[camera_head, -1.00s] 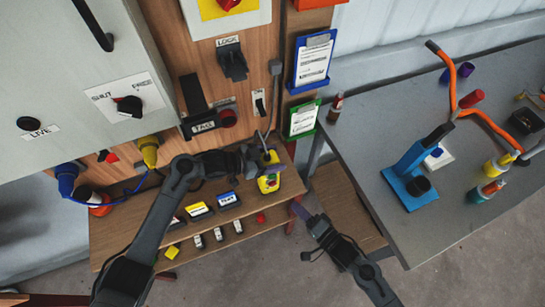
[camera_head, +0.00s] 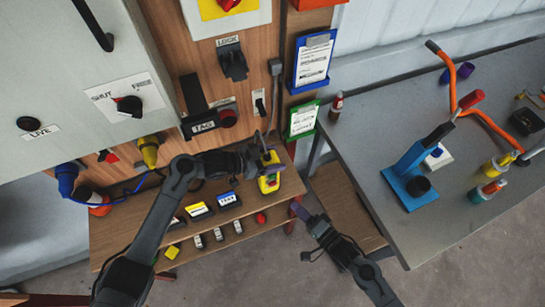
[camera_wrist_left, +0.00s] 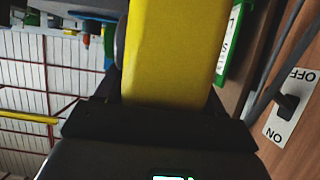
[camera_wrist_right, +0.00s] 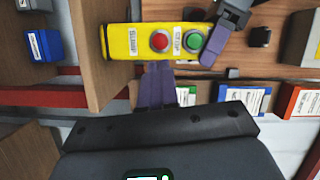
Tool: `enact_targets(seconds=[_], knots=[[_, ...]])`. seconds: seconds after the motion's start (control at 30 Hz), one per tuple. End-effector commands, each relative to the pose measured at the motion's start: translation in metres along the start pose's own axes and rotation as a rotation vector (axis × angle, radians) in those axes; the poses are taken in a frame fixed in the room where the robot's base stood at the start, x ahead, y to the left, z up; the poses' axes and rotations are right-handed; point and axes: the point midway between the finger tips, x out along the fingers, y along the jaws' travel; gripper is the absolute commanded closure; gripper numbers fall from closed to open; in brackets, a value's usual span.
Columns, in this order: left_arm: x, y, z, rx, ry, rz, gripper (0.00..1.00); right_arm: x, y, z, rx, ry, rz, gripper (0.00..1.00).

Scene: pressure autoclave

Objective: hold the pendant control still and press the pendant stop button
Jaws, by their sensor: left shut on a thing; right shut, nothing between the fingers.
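The yellow pendant control (camera_head: 269,184) hangs from a cable in front of the wooden panel. My left gripper (camera_head: 268,160) is shut on it; in the left wrist view the yellow body (camera_wrist_left: 172,50) fills the space at the fingers. The right wrist view shows the pendant's face (camera_wrist_right: 117,42) with a red button (camera_wrist_right: 159,41) and a green button (camera_wrist_right: 193,40), each beside a label; one seems to read STOP. My right gripper (camera_head: 295,206) is shut and empty. Its purple fingertips (camera_wrist_right: 157,70) point at the pendant's edge near the red button; contact cannot be told.
A wooden shelf (camera_head: 130,235) with several small labelled blocks lies below the pendant. A grey table (camera_head: 440,235) stands to the right with a blue stand (camera_head: 408,178) on it. Blue and green document holders (camera_head: 302,120) hang behind the pendant.

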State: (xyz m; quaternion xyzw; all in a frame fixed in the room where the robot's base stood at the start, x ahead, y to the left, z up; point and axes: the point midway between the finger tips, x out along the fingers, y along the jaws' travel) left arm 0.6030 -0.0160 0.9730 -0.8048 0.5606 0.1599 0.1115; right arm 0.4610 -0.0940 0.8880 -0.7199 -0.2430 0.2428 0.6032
Motion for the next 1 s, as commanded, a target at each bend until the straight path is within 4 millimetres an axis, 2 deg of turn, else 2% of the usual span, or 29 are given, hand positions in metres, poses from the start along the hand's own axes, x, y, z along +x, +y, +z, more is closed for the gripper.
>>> enact_targets(seconds=[0.63, 0.83, 1.0], knots=[[0.000, 0.000, 0.001, -0.001, -0.001, 0.000, 0.79, 0.000, 0.004, 0.000, 0.007, 0.000, 0.022, 1.00], [0.000, 0.000, 0.001, -0.001, -0.001, 0.000, 0.79, 0.000, 0.025, 0.008, 0.030, -0.026, 0.163, 1.00], [0.000, 0.000, 0.001, -0.001, -0.001, 0.000, 0.79, -0.002, 0.035, 0.022, 0.041, -0.076, 0.345, 1.00]])
